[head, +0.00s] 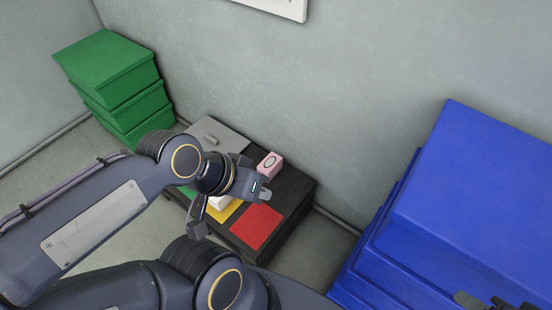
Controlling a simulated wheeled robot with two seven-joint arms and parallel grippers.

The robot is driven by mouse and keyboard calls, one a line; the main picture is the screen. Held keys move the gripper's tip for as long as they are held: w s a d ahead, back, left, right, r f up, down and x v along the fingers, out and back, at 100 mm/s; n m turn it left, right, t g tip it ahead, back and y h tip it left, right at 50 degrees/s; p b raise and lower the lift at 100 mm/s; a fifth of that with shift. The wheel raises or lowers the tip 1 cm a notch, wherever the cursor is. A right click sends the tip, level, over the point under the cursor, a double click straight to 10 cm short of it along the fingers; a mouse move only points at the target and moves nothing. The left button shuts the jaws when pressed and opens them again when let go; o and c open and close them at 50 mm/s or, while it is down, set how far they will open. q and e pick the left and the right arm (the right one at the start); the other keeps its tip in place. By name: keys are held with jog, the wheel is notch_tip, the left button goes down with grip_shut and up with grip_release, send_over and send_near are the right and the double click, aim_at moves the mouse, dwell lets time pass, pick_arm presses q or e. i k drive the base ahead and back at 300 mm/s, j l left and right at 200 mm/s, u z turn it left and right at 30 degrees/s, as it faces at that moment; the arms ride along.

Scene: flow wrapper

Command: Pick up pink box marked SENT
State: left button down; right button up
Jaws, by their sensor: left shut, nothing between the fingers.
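The pink box (270,165) stands on the dark low table at its back right, with a dark ring-shaped mark on its side. No word is legible on it. My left gripper (264,195) is over the table, just in front of the box and apart from it in the picture. Its fingers are shut and hold nothing. A dark part at the lower right edge may be my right gripper (490,302), but it is cut off and its jaws cannot be made out.
The dark table (298,187) bears a red patch (256,227), a yellow patch (221,213), a white item partly hidden by my arm, and a grey plate (224,136). Green boxes (105,62) are stacked at left. Large blue boxes (478,195) stand at right. A wall is behind.

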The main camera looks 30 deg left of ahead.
aim_at(270, 167)
jog(key=k+u, duration=0.35)
jog(key=k+j+u, duration=0.15)
jog(key=k+u, duration=0.15)
jog(key=i+j+u, duration=0.25)
jog(key=i+j, duration=0.15)
jog(key=j, duration=0.2)
jog(key=i+j+u, duration=0.3)
jog(key=i+j, duration=0.8)
jog(key=j, duration=0.15)
